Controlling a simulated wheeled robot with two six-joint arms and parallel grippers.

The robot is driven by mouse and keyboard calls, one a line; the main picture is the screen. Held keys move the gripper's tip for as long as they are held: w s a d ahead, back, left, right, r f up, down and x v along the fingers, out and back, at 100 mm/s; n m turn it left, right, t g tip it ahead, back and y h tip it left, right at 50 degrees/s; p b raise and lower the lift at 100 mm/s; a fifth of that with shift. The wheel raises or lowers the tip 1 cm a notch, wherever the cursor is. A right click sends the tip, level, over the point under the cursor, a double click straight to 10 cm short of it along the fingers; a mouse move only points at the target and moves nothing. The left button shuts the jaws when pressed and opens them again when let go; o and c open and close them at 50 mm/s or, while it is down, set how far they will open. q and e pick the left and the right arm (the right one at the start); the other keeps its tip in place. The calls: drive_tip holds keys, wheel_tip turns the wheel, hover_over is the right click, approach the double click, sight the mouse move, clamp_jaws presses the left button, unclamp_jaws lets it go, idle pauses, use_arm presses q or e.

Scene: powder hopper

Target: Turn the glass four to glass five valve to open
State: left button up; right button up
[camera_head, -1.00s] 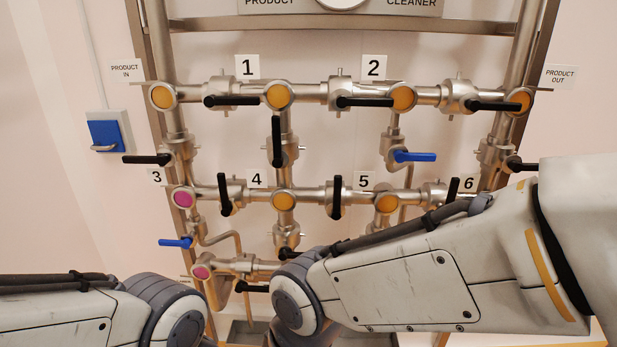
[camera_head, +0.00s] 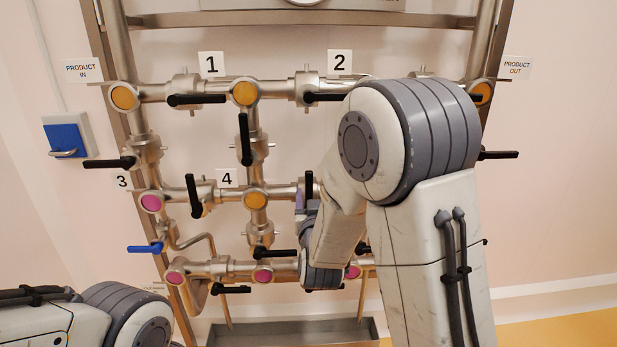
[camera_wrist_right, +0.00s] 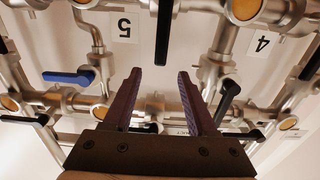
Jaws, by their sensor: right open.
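The glass four to glass five valve has a black lever (camera_head: 309,184) on the middle pipe row, right of orange glass four (camera_head: 255,199). The lever stands upright, across the pipe; its lower part is hidden by my right wrist. In the right wrist view, which is upside down, the lever (camera_wrist_right: 164,28) hangs between the 5 and 4 labels. My right gripper (camera_wrist_right: 158,74) is open, its purple fingers either side of the lever's free end in the picture. I cannot tell whether they touch it. The right gripper (camera_head: 301,203) is mostly hidden in the head view. My left gripper is out of view.
Other black levers, such as the one left of glass four (camera_head: 194,196), stand close by. A blue lever (camera_wrist_right: 68,77) shows in the wrist view. A lower pipe row (camera_head: 220,268) and a steel tray (camera_head: 290,333) lie below. My right arm hides the right side.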

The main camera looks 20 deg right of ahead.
sight(309, 178)
drive_tip(key=p+x, duration=0.2)
drive_tip(key=x, duration=0.6)
drive_tip(key=shift+w, duration=0.25)
drive_tip(key=shift+w+d+p, duration=0.25)
drive_tip(key=shift+w+p, duration=0.05)
drive_tip(key=shift+w, duration=0.35)
clamp_jaws()
idle(0.5)
